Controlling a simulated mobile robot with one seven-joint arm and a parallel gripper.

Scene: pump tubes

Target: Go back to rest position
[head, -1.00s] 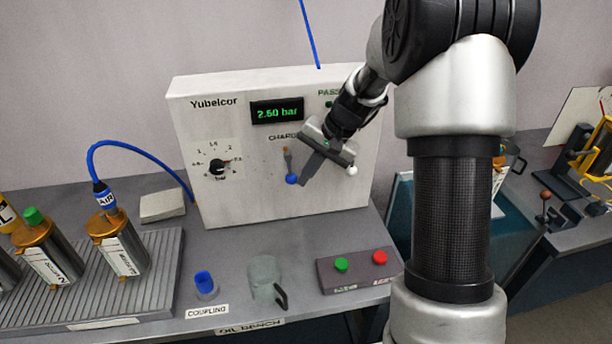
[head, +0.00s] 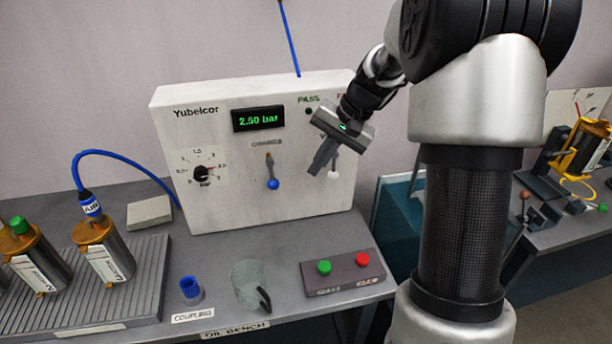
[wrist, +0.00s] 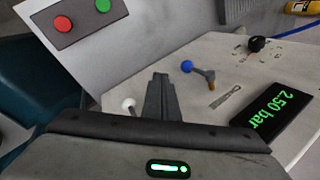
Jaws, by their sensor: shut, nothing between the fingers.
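My gripper (head: 322,160) is shut and empty, in front of the right part of the white Yubelcor test panel (head: 230,212). Its fingers cover part of the panel front near the white-knobbed lever (head: 334,174). The blue-knobbed charge lever (head: 273,184) points down, left of my fingers and apart from them. In the wrist view my closed fingers (wrist: 161,85) show in the middle, with the blue knob (wrist: 187,66) to their right and the white knob (wrist: 128,104) to their left. The display (head: 258,119) reads 2.50 bar.
The bench in front holds a green and red button box (head: 345,275), a clear jug (head: 246,284) and a blue coupling (head: 190,288). Metal cylinders, one with a blue air hose (head: 105,254), stand on a ribbed tray (head: 153,290) at left. A teal bin (head: 397,208) is right of the panel.

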